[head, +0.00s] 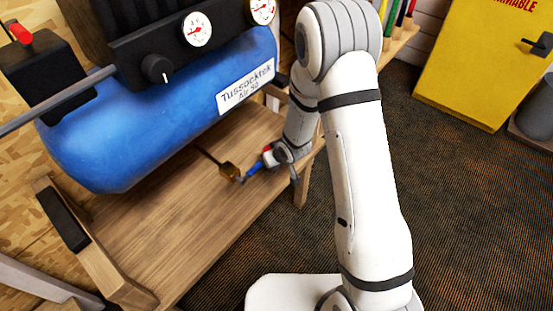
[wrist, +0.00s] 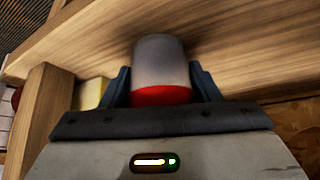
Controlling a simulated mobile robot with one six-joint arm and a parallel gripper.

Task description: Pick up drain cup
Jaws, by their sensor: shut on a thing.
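In the wrist view the drain cup (wrist: 160,58) is a smoky grey cylinder with a red band at its near end. It sits between the two dark blue fingers of my gripper (wrist: 159,75), which is shut on it. In the head view my gripper (head: 254,167) is low over the wooden bench shelf, just right of a small brass fitting (head: 229,172) on a thin dark line below the tank. The cup is too small to make out clearly there. Whether it touches the fitting or the shelf cannot be told.
The blue air tank (head: 130,140) with gauges and a label stands above the wooden shelf (head: 190,225). A bench leg (head: 301,190) is near my arm. A yellow cabinet (head: 480,65) stands at the right. The carpet (head: 460,200) in front is clear.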

